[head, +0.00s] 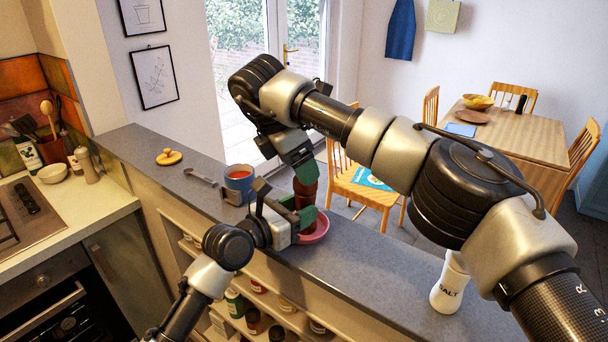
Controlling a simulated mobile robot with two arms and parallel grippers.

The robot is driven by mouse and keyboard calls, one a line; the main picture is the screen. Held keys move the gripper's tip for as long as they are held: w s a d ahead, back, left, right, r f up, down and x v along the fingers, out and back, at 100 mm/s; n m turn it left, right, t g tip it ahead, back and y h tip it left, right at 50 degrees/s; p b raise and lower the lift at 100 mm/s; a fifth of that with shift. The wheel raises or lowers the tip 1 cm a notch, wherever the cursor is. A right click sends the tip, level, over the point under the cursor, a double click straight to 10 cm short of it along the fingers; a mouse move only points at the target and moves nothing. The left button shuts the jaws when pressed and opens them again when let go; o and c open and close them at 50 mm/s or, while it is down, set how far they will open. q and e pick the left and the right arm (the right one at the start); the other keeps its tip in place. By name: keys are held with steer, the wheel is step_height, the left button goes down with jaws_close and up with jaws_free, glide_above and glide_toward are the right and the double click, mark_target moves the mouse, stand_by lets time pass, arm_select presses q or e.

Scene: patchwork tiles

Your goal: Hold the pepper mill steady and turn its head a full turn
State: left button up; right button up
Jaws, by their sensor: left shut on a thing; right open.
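The dark reddish-brown pepper mill (305,190) stands upright on the grey counter, at a pink dish (322,230); I cannot tell whether it stands in the dish or behind its rim. My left gripper (300,214) comes in from the lower left and is shut on the mill's body with its green fingers. My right gripper (305,168) reaches down from above and is open at the mill's head. Its green fingers partly hide the head, and I cannot tell whether they touch it.
A blue mug (239,186) with red contents stands just left of the mill. A white salt shaker (450,284) stands to the right, near my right arm. Shelves with jars (255,320) are below the counter.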

steer(key=v, duration=0.8)
arm_select(q)
steer(key=o, duration=1.1)
arm_select(e)
steer(key=shift+f, duration=0.1)
